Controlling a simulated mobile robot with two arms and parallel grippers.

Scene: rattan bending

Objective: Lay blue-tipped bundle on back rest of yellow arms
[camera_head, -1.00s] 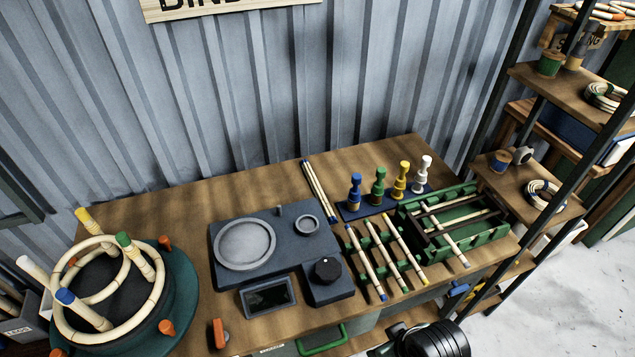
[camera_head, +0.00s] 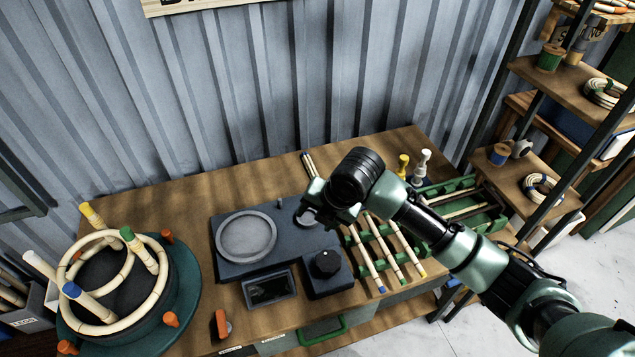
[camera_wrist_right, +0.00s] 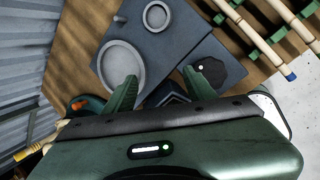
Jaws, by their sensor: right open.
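The blue-tipped bundle (camera_head: 369,264) lies on the green slotted rack beside green-tipped and yellow-tipped ones. Its blue end (camera_wrist_right: 290,76) also shows at the right of the right wrist view. My right gripper (camera_head: 312,213) is open and empty above the dark grey device, left of the bundle; its two fingers (camera_wrist_right: 159,92) are spread in the wrist view. A yellow-tipped post (camera_head: 92,214) stands at the ring jig on the left, among posts with other tips. I cannot tell which part is the back rest of yellow arms. My left gripper is out of view.
The grey device (camera_head: 222,268) with round plates and a knob fills the middle of the bench. A green tray (camera_head: 490,222) lies to the right, partly behind my right arm. Yellow and white pegs (camera_head: 403,165) stand at the back. A shelf stands at the right.

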